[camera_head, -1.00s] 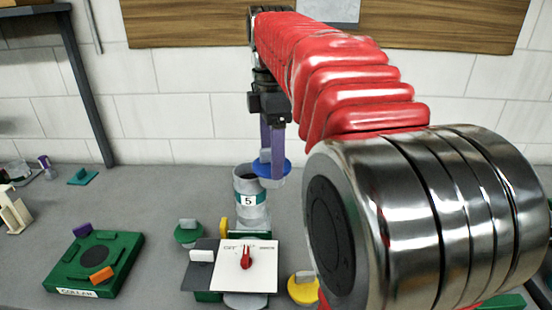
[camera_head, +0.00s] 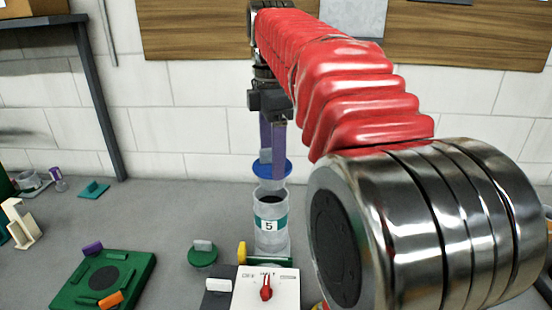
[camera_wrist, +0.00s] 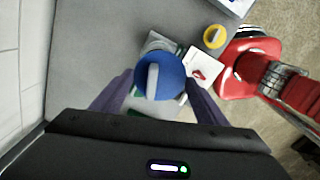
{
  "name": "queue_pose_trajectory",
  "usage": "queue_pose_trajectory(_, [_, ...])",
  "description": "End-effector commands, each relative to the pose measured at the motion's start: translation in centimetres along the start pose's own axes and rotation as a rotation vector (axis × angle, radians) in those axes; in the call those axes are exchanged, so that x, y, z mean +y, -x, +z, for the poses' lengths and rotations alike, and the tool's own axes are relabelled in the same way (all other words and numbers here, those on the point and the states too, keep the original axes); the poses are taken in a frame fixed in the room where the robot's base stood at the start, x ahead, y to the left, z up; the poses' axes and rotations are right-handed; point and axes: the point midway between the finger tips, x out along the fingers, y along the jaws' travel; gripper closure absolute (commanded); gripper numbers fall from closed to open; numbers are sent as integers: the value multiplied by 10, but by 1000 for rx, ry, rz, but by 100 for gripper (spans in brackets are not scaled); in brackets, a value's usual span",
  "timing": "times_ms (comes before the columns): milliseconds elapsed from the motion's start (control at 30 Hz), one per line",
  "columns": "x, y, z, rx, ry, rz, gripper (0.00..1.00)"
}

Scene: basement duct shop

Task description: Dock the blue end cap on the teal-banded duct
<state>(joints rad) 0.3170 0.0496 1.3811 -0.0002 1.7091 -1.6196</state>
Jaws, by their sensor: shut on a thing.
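The blue end cap (camera_head: 271,171) is a round disc with a pale upright handle. My gripper (camera_head: 271,152), with its purple fingers, is shut on that handle and holds the cap level. The duct (camera_head: 270,222) is a pale upright cylinder with a teal band and a "5" label, directly below the cap in the head view. Its dark open top shows under the cap's front edge, and the cap looks raised clear of it. In the wrist view the cap (camera_wrist: 170,88) lies between the fingers and hides most of what is beneath.
A white panel with a red knob (camera_head: 266,287) stands in front of the duct, with a yellow disc (camera_head: 242,252) beside it. A green cap (camera_head: 203,258) sits left of it. A green fixture (camera_head: 118,265) is farther left.

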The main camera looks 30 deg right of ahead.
Motion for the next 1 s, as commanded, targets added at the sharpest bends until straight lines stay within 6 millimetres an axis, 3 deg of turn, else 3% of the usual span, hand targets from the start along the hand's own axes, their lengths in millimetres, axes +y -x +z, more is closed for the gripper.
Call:
queue_pose_trajectory(567, [0,-1,-2,0,6,-1,56])
queue_pose_trajectory(1000, [0,-32,-2,0,7,-2,56])
